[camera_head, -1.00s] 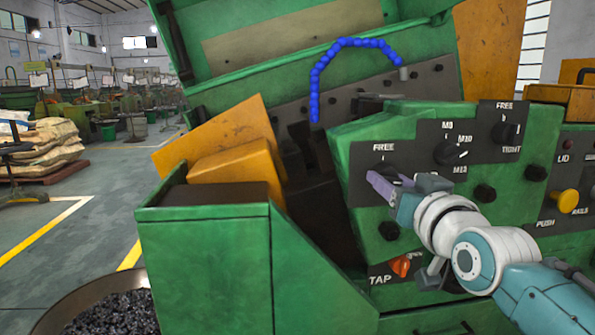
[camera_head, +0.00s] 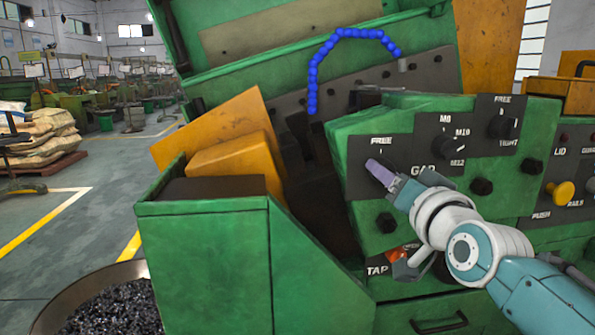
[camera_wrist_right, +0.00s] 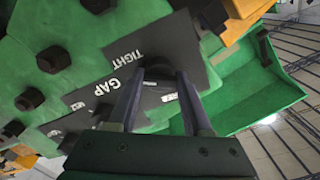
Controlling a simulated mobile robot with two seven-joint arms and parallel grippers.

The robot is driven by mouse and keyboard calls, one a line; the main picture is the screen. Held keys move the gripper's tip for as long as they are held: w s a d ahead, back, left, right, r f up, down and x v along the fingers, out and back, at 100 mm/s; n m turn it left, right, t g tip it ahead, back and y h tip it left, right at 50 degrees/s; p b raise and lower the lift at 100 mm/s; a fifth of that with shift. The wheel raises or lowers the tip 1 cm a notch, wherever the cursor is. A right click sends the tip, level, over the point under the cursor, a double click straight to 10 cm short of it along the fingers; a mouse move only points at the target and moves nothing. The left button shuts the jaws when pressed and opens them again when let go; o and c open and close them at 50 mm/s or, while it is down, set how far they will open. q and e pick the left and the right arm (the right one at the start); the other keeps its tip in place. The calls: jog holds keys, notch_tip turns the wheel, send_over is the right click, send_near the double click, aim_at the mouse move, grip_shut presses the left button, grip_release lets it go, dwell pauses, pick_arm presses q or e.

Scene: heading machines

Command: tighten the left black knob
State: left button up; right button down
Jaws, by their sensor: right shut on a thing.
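The left black knob sits on the dark label plate marked FREE and GAP, on the sloping face of the green machine panel (camera_head: 350,150). In the head view my right gripper (camera_head: 376,168) covers it, so the knob is mostly hidden there. In the right wrist view the dark knob (camera_wrist_right: 159,73) shows between the tips of the two fingers (camera_wrist_right: 158,85), under the words TIGHT and GAP. The right gripper is shut on it. The knob's exact pointing is hard to tell. My left gripper is in neither view.
To the right are a middle knob (camera_head: 447,141), a right knob (camera_head: 503,124) and a yellow push button (camera_head: 562,192). A black bolt (camera_head: 387,223) and an orange switch (camera_head: 396,256) lie close below my right gripper. A green box (camera_head: 205,255) stands at left.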

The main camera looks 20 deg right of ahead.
jog(key=shift+c, duration=1.6)
grip_release()
jog(key=p+v, duration=0.1)
jog(key=v, duration=0.9)
